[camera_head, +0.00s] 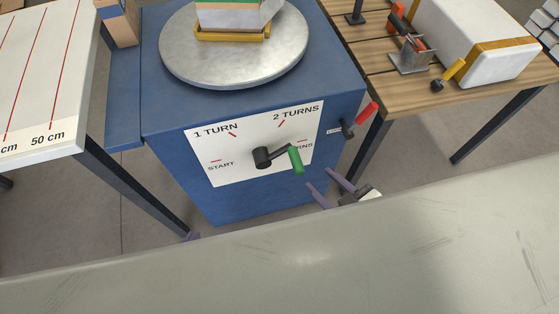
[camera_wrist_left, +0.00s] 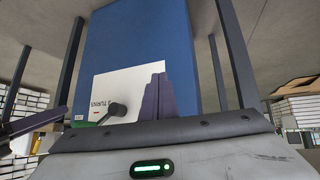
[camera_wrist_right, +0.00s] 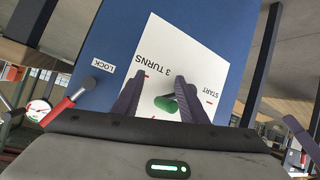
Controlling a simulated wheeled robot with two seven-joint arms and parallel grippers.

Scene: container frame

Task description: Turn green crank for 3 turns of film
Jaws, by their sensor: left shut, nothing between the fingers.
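The green crank has a dark hub and arm with a green handle (camera_head: 295,160), on the white dial panel (camera_head: 230,174) of a blue box. Its arm points right, and the handle partly covers the 3 TURNS label. My right gripper (camera_head: 329,188) is open just below and right of the handle, apart from it. In the right wrist view the green handle (camera_wrist_right: 166,104) appears beyond and between the open fingers. My left gripper (camera_head: 192,236) shows only as a fingertip low in the head view. Its fingers (camera_wrist_left: 157,95) are together and empty in the left wrist view.
A red-handled lever (camera_head: 366,118) sticks out of the blue box's right side, near a LOCK label (camera_wrist_right: 103,66). A round metal turntable (camera_head: 235,73) tops the box. A white measuring table (camera_head: 62,152) stands left and a wooden table (camera_head: 425,98) right. A grey surface crosses the foreground.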

